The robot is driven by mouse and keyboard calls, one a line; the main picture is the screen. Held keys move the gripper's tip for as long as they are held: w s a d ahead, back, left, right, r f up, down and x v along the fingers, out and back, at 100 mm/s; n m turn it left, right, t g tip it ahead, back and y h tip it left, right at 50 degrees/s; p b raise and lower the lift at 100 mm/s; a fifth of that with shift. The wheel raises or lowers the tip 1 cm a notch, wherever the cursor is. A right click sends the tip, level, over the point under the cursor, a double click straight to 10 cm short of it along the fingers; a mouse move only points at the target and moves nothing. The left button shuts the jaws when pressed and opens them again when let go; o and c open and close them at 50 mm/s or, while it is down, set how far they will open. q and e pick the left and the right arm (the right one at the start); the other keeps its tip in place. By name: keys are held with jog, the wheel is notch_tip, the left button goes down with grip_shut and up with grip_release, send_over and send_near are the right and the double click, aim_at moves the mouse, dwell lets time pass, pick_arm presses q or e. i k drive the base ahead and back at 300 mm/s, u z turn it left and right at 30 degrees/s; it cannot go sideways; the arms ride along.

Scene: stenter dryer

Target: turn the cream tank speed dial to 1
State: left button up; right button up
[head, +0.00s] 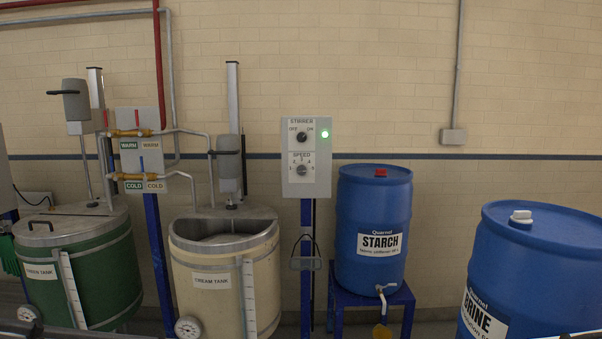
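A grey control box (306,158) stands on a blue post just right of the cream tank (264,285), which has a "CREAM TANK" label. Its lower knob is the speed dial (302,170), under the word SPEED, with small numbers around it. The dial's pointer is too small to read surely. Above it is the stirrer knob (302,137), marked OFF and ON. A green lamp (325,133) beside it is lit. Neither of my grippers shows in the head view.
A green tank (95,275) stands at left, with warm and cold valves (131,133) between the tanks. A blue starch drum (374,215) on a blue stand and a blue brine drum (540,270) are at right. A hook-like bracket (306,264) is on the post below the box.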

aim_at(301, 171)
jog(key=k, duration=0.65)
jog(key=u, duration=0.6)
jog(key=i, duration=0.45)
jog(key=u, duration=0.75)
jog(key=i, duration=1.35)
jog(key=z, duration=0.7)
